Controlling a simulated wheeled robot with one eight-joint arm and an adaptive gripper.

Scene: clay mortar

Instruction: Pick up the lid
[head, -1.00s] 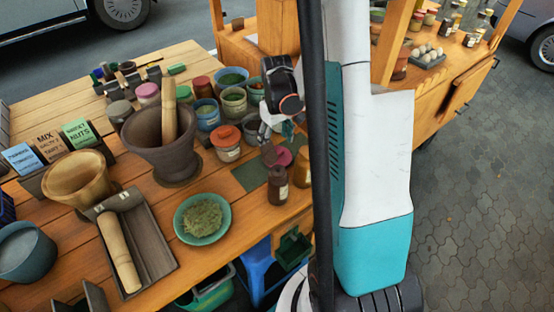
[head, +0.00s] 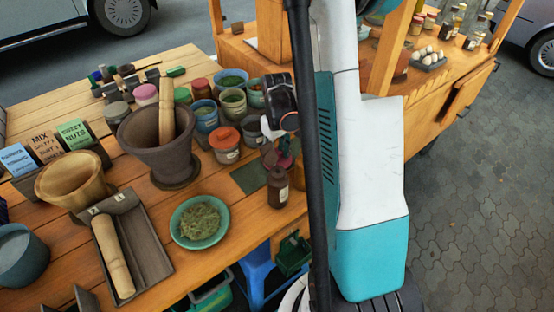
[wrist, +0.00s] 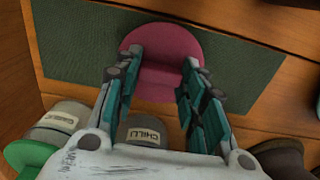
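A round magenta-pink lid (wrist: 160,42) lies on a dark green mat (wrist: 85,40) in the wrist view. A raised part shows across its middle. My gripper (wrist: 160,62) is over the lid with its two teal fingers spread, one toward each side of it. I cannot tell whether the fingertips touch it. In the head view the lid (head: 285,160) is mostly hidden by my gripper (head: 279,152).
A brown bottle (head: 277,187) stands close in front of my gripper. In the wrist view a chilli-labelled jar (wrist: 143,133) sits close beneath the hand.

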